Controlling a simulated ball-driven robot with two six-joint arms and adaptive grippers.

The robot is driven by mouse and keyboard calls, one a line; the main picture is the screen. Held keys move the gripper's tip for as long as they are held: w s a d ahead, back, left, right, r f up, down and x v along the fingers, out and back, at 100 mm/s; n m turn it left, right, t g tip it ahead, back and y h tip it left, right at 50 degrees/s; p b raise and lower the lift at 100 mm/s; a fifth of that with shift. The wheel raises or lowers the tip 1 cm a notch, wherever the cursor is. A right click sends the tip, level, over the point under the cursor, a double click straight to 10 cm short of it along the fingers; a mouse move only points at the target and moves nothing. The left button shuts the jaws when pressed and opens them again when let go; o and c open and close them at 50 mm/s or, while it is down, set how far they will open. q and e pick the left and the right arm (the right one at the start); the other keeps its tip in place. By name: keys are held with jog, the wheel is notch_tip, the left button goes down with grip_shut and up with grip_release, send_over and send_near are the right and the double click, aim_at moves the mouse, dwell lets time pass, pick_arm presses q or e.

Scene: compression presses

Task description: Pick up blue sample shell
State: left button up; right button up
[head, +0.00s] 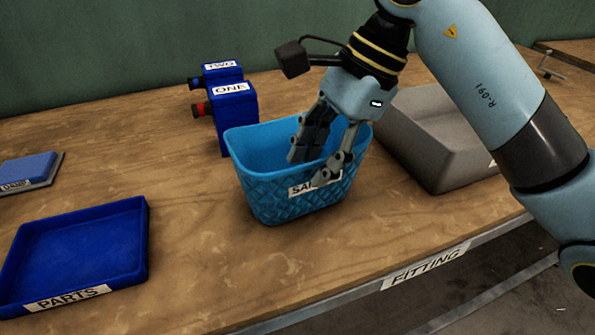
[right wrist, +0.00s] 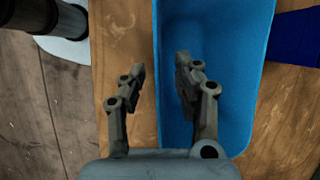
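The blue sample shell (head: 285,198) is a basket-like open bin with a woven pattern and a partly covered label starting "SA". It stands upright on the wooden table. My right gripper (head: 308,170) is open and points down over its near wall, with one finger inside the bin and the other outside. In the right wrist view, the blue sample shell (right wrist: 230,75) has its rim between the spread fingers of my right gripper (right wrist: 160,68). A gap shows on at least the outer side. My left gripper is not in view.
A grey bin (head: 440,165) stands close to the right. Blue boxes ONE (head: 237,115) and TWO (head: 222,75) stand behind left. The FITTING edge (head: 425,268) is in front. Table left of the shell is clear.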

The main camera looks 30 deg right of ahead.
aim_at(302, 197)
jog(key=x, duration=0.5)
jog(key=shift+f, duration=0.3)
jog(key=shift+d, duration=0.1)
jog(key=shift+f, duration=0.2)
dwell(0.3)
grip_shut()
dwell(0.4)
